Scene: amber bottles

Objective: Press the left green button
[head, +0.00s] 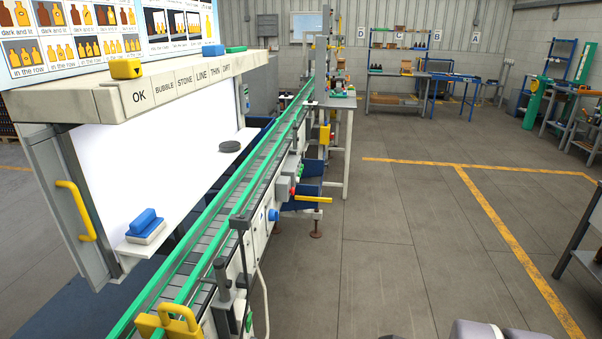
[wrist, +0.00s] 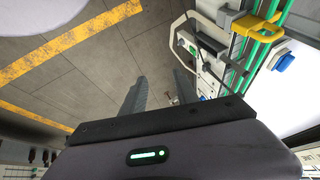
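A green button (head: 249,321) shows at the near end of the conveyor's side, low in the head view and partly behind a cable. A second small green spot (head: 301,172) is farther along the same side, near a red knob; I cannot tell if it is a button. In the wrist view, a pale control box with a green button (wrist: 193,50) sits beside the conveyor. My gripper (wrist: 161,80) has its two dark fingers apart with nothing between them. It is left of and below that box in the wrist view, not touching it. My gripper is not clearly visible in the head view.
The conveyor (head: 215,235) with green rails runs away from me. Yellow handles (head: 172,322), a blue knob (head: 273,215) and a yellow lever (head: 313,199) stick out. A lit inspection booth (head: 165,180) stands left. The grey floor (head: 400,245) to the right is open.

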